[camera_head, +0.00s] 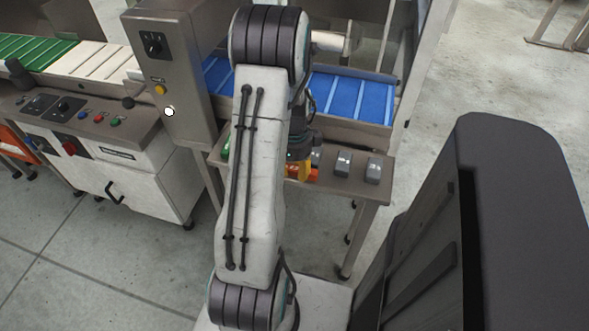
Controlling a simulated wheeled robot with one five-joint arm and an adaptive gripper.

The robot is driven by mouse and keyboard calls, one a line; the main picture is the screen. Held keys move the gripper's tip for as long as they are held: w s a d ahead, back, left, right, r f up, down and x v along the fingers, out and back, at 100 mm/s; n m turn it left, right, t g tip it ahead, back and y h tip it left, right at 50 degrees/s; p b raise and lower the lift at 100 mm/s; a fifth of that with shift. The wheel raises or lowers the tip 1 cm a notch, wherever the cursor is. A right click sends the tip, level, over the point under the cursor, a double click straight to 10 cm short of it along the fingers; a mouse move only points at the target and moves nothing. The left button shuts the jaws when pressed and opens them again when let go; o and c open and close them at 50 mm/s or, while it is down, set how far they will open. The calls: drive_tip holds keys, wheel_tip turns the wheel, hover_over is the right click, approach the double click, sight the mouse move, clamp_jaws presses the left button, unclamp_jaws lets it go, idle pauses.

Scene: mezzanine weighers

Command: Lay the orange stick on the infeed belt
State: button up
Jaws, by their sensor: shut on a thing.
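My gripper (300,158) is partly hidden behind my arm, above a small metal shelf. It is shut on the orange stick (303,173), of which only a short part shows to the right of my arm. I cannot tell whether the stick touches the shelf. A blue belt with pale cross bars (349,97) runs behind the shelf, beyond my gripper. A green and white belt (90,61) lies at the far left. Nothing in the picture labels either one as the infeed belt.
The metal shelf (345,190) bears grey blocks (373,171) on its right and a green thing (226,147) on its left. A steel control post (168,75) stands left of the blue belt. A white cabinet (150,180) stands at left. Open floor lies at right.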

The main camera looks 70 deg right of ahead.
sight(294, 170)
drive_tip(key=shift+f, duration=0.15)
drive_tip(key=o, duration=1.1)
drive_tip(key=shift+r, duration=0.2)
wheel_tip(294, 170, up, 12)
drive_tip(key=shift+p, duration=0.95)
